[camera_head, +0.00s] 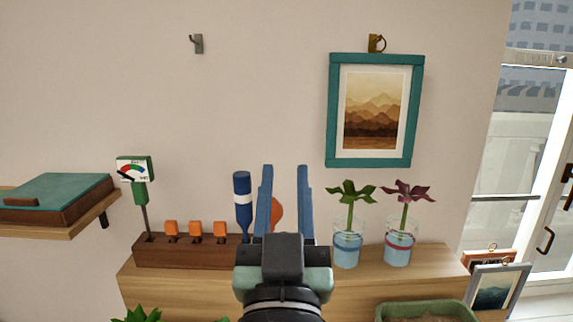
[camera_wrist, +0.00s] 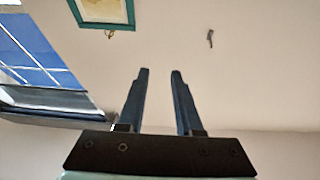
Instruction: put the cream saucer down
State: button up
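I see no cream saucer in either view. My gripper (camera_head: 285,169) is raised in front of the wall, above the wooden shelf. Its two blue fingers stand apart with nothing held between them. The wrist view also shows my gripper (camera_wrist: 160,71) with the fingers spread and only bare wall between them. My gripper and wrist hide part of the shelf behind them.
The wooden shelf (camera_head: 440,262) holds a dark wooden rack (camera_head: 185,257) with orange-topped tools, a blue bottle-like tool (camera_head: 242,200) and two plant glasses (camera_head: 347,249) (camera_head: 399,249). An orange object (camera_head: 277,213) shows behind my fingers. A framed picture (camera_head: 374,110) hangs above.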

jog(key=s+r+t, duration=0.2)
jog(key=s+r, duration=0.3)
jog(key=r, duration=0.3)
jog(key=s+r+t, duration=0.2)
jog(key=s+r, duration=0.3)
jog(key=r, duration=0.3)
jog(key=shift+s+r, duration=0.2)
jog(key=shift+s, duration=0.15)
jog(key=shift+d, duration=0.1)
